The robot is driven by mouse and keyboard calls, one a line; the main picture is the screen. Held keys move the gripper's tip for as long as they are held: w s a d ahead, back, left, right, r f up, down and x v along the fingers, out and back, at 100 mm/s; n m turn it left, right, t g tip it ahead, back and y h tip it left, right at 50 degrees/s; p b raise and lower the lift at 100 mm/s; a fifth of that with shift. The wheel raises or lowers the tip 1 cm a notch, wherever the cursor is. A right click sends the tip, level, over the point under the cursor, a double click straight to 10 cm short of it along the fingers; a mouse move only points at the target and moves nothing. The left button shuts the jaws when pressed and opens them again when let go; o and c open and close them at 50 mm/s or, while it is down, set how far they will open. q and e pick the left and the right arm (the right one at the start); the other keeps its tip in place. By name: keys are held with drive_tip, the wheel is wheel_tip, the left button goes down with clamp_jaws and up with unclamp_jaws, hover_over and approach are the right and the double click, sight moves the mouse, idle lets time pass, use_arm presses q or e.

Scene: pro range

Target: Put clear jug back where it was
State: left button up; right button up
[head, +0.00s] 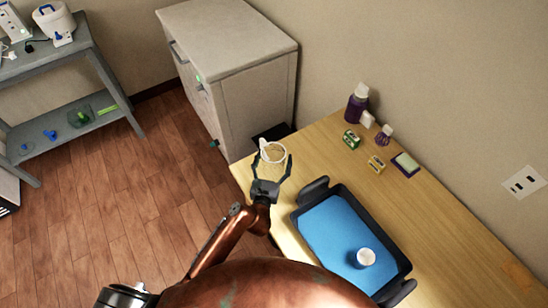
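The clear jug (272,151), see-through with a pale rim, shows at the left corner of the wooden table (450,235). My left gripper (271,166) is right at it, with its two dark fingers spread on either side of the jug. I cannot tell whether the fingers press on the jug, or whether its base touches the table. My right gripper is not in view.
A black tray with a blue base (325,228) holds a white cup (363,257) with blue. A purple bottle (356,104), a smaller bottle (384,135), small cans and a sponge (405,164) stand near the wall. A grey cabinet (255,90) stands behind the table.

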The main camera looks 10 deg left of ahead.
use_arm(q)
drive_tip(key=shift+r, duration=0.1)
drive_tip(key=s+p, duration=0.1)
drive_tip(key=s, duration=1.1)
